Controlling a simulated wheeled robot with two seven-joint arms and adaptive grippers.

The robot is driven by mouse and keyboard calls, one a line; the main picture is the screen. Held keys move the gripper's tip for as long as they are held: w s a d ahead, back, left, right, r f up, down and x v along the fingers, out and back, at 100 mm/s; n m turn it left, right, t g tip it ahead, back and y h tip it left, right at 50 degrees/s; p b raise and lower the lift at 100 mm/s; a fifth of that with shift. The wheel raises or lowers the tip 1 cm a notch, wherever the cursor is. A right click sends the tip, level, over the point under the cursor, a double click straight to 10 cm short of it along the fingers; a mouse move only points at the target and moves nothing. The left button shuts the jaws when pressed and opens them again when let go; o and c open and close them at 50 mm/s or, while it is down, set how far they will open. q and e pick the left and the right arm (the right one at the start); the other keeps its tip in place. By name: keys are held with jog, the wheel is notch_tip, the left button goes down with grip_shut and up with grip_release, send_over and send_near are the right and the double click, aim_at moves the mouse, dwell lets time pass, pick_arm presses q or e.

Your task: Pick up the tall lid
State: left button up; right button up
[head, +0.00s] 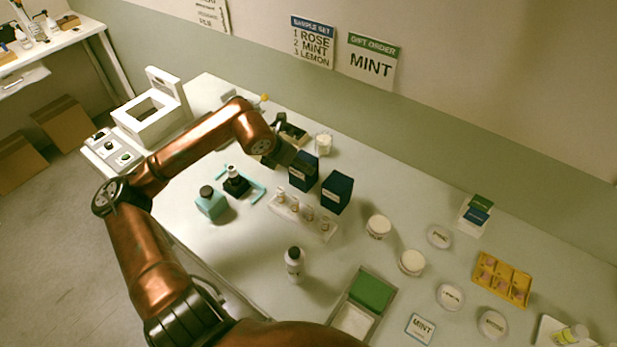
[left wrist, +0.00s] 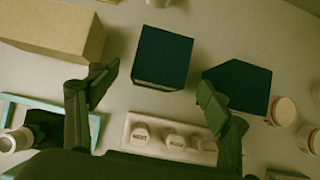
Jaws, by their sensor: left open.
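Two dark blue boxy pieces stand close together in the head view, a left one (head: 303,174) and a right one (head: 337,190); I cannot tell which is the tall lid. In the left wrist view, the left one (left wrist: 163,58) lies ahead of and between my fingertips, and the right one (left wrist: 240,88) lies beyond the right finger. My left gripper (head: 299,160) is open and empty, above and by the left piece's back side in the head view. It shows in the left wrist view (left wrist: 155,82) with fingers spread. My right gripper is not in view.
A teal bottle (head: 211,204), a white cup (head: 323,143) and a white bottle (head: 294,264) stand around. A tan box (left wrist: 55,28) lies by the left finger. Jars (head: 378,227) stand right.

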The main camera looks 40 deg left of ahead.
pick_arm(q)
jog(key=shift+w+f, duration=0.3)
jog(key=shift+f, duration=0.4)
jog(key=b+x, duration=0.1)
jog(key=x, duration=0.6)
jog(key=shift+s+a+b, duration=0.1)
jog(key=shift+a+b, duration=0.1)
jog(key=shift+b, duration=0.1)
jog(key=shift+r, duration=0.1)
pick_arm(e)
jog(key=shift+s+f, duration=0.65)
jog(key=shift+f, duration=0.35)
pick_arm(q)
jog(key=c, duration=1.2)
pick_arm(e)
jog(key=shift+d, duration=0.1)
pick_arm(q)
jog(key=shift+c, duration=0.2)
